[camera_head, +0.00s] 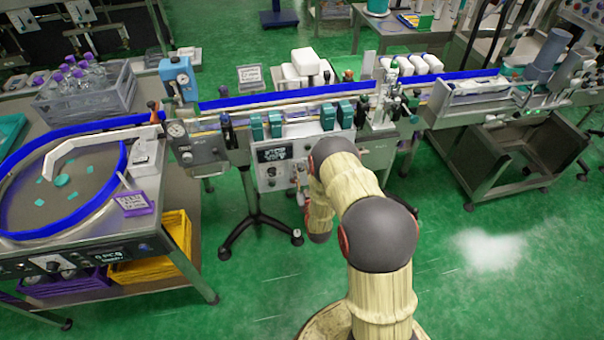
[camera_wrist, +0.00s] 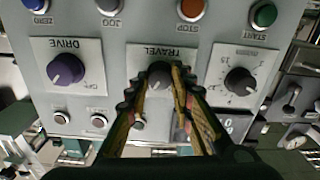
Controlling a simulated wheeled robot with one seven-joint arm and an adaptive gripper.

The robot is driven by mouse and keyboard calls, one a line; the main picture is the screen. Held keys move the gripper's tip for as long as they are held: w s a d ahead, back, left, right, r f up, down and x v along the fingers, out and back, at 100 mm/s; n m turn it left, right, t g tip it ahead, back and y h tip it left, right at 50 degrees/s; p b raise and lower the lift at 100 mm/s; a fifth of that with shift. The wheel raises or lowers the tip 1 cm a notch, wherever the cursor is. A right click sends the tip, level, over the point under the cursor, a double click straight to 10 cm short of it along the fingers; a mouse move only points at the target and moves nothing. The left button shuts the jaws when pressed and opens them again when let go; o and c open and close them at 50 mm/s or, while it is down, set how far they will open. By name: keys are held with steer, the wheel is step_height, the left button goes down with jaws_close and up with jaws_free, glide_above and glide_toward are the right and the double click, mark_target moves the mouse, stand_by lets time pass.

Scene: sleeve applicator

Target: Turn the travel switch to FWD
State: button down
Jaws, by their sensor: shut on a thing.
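The travel switch (camera_wrist: 158,76) is a dark rotary knob on a pale plate marked TRAVEL, at the centre of the wrist view. My gripper (camera_wrist: 156,78) is shut on the knob, with one finger on each side of it. The lower part of the travel plate is hidden behind the fingers, so the position marks and the knob's pointer cannot be read. In the head view, the control panel (camera_head: 270,178) is on the front of the conveyor, and my arm reaches to it and hides part of it.
A purple DRIVE knob (camera_wrist: 66,68) is left of the travel switch, and a dark scaled dial (camera_wrist: 240,81) is right. Along the panel's upper edge are a blue button (camera_wrist: 36,4), an orange button (camera_wrist: 190,8) and a green START button (camera_wrist: 263,14).

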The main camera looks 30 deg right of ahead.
steer(key=n+b, duration=0.1)
steer(key=n, duration=0.3)
steer(key=shift+f+n, duration=0.1)
steer(key=shift+n, duration=0.2)
steer(key=n+b, duration=0.1)
steer(key=n, duration=0.2)
steer(key=shift+n+b, duration=0.3)
steer(key=n+b, duration=0.1)
steer(key=n, duration=0.2)
steer(key=shift+n, duration=0.3)
steer(key=shift+a+n+b, duration=0.1)
steer(key=shift+n+b, duration=0.35)
steer(key=shift+n, duration=1.25)
steer(key=c, duration=1.5)
jaws_free()
steer(key=shift+c, duration=0.2)
